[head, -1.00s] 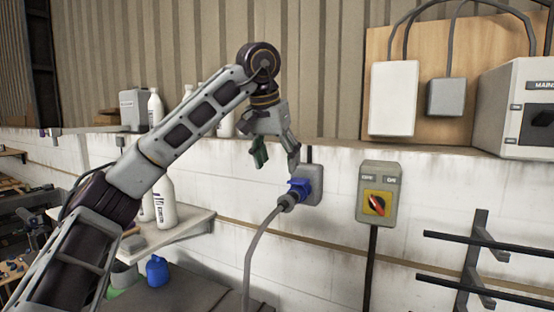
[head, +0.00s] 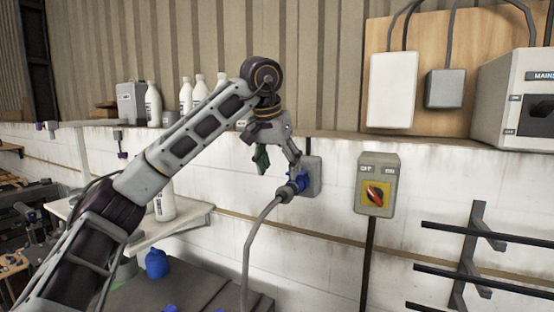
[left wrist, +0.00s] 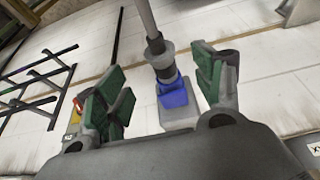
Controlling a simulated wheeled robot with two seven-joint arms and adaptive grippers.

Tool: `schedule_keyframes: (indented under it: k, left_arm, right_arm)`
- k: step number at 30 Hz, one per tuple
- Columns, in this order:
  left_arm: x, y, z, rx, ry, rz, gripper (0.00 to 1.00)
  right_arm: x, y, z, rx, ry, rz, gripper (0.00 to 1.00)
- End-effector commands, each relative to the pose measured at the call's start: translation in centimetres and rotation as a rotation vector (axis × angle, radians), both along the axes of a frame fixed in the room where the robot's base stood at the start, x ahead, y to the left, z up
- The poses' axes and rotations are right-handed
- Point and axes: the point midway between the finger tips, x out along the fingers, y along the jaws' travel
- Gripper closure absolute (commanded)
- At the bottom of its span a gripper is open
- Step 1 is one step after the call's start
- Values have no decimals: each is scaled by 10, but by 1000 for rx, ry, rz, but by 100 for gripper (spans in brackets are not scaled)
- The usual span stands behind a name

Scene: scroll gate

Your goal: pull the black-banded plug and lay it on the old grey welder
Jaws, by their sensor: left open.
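A plug (head: 287,192) with a grey body and a cable hanging down sits in a blue wall socket (head: 304,182). In the left wrist view the plug (left wrist: 161,62) shows a dark band near the blue socket (left wrist: 173,95). My left gripper (head: 277,160) is open just above the plug, one fingertip overlapping the socket in the head view. In the left wrist view, my left gripper's green-padded fingers (left wrist: 163,90) stand either side of the plug with gaps. I cannot make out the old grey welder for certain. My right gripper is not in view.
A switch box (head: 376,184) with a red handle on yellow is right of the socket. Black rack bars (head: 470,231) stick out further right. A white shelf (head: 180,224) holds a bottle (head: 164,203). Below is a dark grey surface (head: 205,290) with a blue container (head: 156,264).

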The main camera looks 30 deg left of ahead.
Motion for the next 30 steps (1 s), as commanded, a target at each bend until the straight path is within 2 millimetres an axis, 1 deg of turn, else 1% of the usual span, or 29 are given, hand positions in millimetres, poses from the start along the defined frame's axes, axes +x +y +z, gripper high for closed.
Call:
schedule_keyframes:
  k: [1,18,24,30]
  left_arm:
    - [2,0,-6,0,2,0,32]
    - [27,2,-66,0,1,1,32]
    - [33,2,-79,-1,0,0,32]
    - [34,2,-83,0,-1,0,32]
  right_arm:
    - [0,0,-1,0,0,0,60]
    - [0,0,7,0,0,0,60]
    - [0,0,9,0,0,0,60]
    - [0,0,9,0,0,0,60]
